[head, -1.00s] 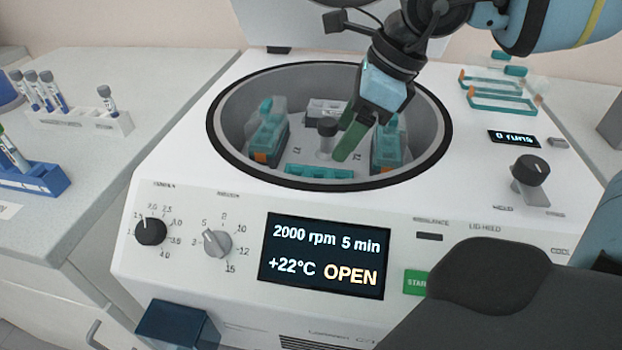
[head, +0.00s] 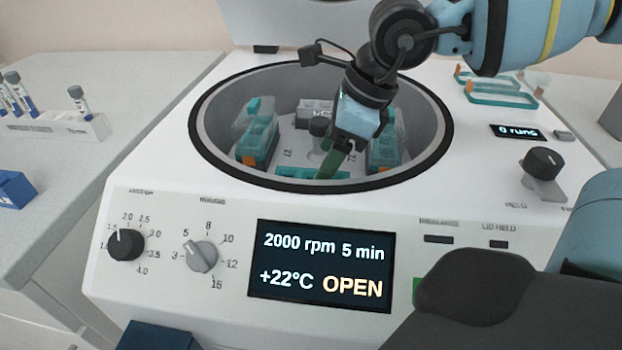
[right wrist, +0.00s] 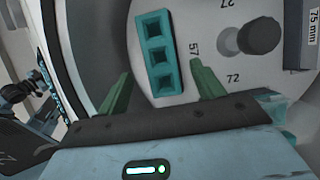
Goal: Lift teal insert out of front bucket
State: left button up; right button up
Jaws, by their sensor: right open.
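The teal insert (head: 295,172) sits at the front of the centrifuge bowl, partly behind my right gripper in the head view. In the right wrist view it is a teal block (right wrist: 158,52) with three square openings in a row. My right gripper (head: 328,168) reaches down into the bowl over the front bucket. Its green fingers (right wrist: 160,72) are open, one on each side of the insert in the right wrist view, with nothing held. I cannot tell how far above the insert the fingertips are. My left gripper is not in view.
The bowl rim (head: 200,140) surrounds my gripper. Teal inserts stand in the left bucket (head: 257,140) and right bucket (head: 385,152); the rotor knob (right wrist: 258,36) is central. Teal frames (head: 500,98) lie on the centrifuge top. A tube rack (head: 75,126) stands at left.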

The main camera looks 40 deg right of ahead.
aim_at(315, 172)
jog(key=x, duration=0.4)
jog(key=shift+w+a+f+b, duration=0.1)
jog(key=shift+w+f+b, duration=0.05)
jog(key=shift+b, duration=0.25)
jog(key=shift+w+a+f, duration=0.1)
jog(key=shift+f, duration=0.15)
jog(key=c, duration=1.1)
jog(key=shift+o, duration=0.2)
jog(key=shift+r, duration=0.1)
